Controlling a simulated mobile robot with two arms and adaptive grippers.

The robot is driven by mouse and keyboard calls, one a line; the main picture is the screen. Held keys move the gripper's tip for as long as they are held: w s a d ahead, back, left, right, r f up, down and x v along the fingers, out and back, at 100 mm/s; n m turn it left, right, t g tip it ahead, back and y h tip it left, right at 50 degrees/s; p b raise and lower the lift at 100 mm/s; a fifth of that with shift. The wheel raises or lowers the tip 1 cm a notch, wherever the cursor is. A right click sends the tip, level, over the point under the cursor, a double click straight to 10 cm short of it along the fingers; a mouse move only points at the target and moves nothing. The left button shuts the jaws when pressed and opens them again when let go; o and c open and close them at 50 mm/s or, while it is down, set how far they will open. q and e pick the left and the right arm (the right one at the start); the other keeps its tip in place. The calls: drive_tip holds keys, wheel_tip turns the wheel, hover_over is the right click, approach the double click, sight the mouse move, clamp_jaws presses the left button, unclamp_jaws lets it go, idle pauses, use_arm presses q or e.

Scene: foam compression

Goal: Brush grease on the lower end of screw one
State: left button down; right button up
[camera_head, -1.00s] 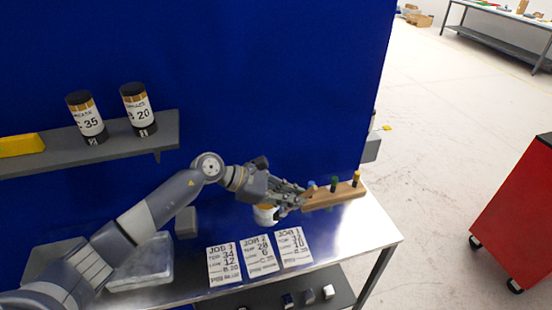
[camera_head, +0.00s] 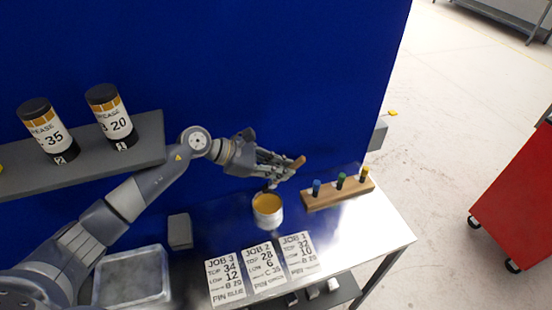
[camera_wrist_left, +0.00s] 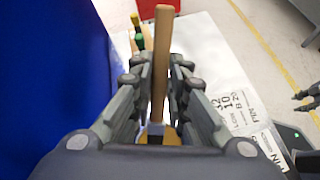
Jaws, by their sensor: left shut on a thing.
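My left gripper (camera_head: 284,172) is shut on a wooden-handled tool, probably the brush; its handle (camera_head: 298,162) also shows in the left wrist view (camera_wrist_left: 162,60). Its working end is too small to make out. The gripper is above and beside an open white pot (camera_head: 268,217) with yellow-orange contents, probably grease. A wooden block (camera_head: 340,195) right of the pot holds blue, green and yellow-topped pieces upright. I cannot tell which thing is screw one. Dark fingers at the right edge of the left wrist view seem to be my right gripper (camera_wrist_left: 307,99); their opening is unclear.
Job cards (camera_head: 258,266) lie at the table's (camera_head: 370,235) front. Two labelled grease cans (camera_head: 110,115) stand on a shelf (camera_head: 150,140) against the blue wall.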

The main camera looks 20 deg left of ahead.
sight(276, 182)
use_arm(q)
drive_tip(key=shift+w+a, duration=0.1)
drive_tip(key=shift+w, duration=0.05)
drive_tip(key=shift+f, duration=0.5)
drive_tip(key=shift+f+b, duration=1.25)
drive_tip(key=shift+f, duration=1.2)
use_arm(e)
drive_tip(key=shift+w+f, duration=0.25)
drive_tip(key=shift+f, duration=1.05)
drive_tip(key=shift+a, duration=0.2)
use_arm(q)
drive_tip(key=shift+f+b, duration=0.55)
drive_tip(key=shift+b, duration=0.05)
use_arm(e)
drive_tip(key=shift+f, duration=0.6)
drive_tip(key=shift+d, duration=0.15)
use_arm(q)
drive_tip(key=shift+s+f+b, duration=0.2)
drive_tip(key=shift+b, duration=0.2)
use_arm(e)
drive_tip(key=shift+f, duration=0.4)
